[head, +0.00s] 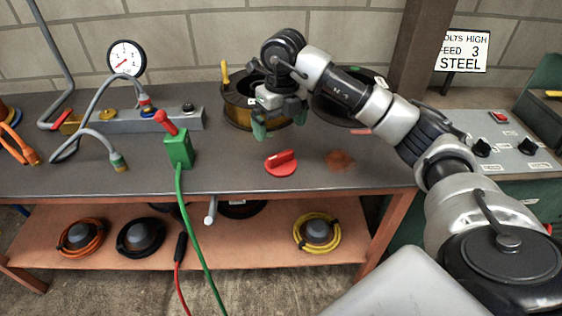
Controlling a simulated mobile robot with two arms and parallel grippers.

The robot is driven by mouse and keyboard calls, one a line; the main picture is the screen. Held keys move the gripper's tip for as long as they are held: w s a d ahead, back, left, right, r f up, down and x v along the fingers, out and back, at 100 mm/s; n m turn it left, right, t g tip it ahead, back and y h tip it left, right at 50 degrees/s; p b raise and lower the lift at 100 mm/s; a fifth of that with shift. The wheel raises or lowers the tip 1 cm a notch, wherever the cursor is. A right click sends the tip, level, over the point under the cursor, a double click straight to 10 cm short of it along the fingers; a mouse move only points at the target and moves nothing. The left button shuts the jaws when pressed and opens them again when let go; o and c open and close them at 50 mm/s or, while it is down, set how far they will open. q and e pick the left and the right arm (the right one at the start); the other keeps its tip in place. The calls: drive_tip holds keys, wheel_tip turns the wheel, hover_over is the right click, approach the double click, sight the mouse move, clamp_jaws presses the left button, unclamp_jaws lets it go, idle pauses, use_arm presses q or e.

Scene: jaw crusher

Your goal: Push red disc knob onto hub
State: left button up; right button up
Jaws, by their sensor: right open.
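The red disc knob (281,162) lies on the dark bench top near its front edge, with its raised grip bar facing up. My right gripper (277,123) hangs above and behind it, fingers pointing down, open and apart from the knob. Nothing shows between its fingers. I cannot pick out the hub with certainty. My left gripper is not in view.
A brown-yellow reel (238,112) stands behind my right gripper. A green box with a red lever (178,148) stands left of the knob. A rusty patch (340,160) marks the bench to the right. A control panel (508,150) is at far right.

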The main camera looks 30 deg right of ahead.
drive_tip(key=shift+s+d+r+h, duration=0.1)
drive_tip(key=shift+d+r+h, duration=0.2)
drive_tip(key=shift+d, duration=0.3)
drive_tip(key=shift+f, duration=0.1)
hover_over(284, 154)
wheel_tip(284, 154, down, 4)
drive_tip(key=shift+f, duration=0.8)
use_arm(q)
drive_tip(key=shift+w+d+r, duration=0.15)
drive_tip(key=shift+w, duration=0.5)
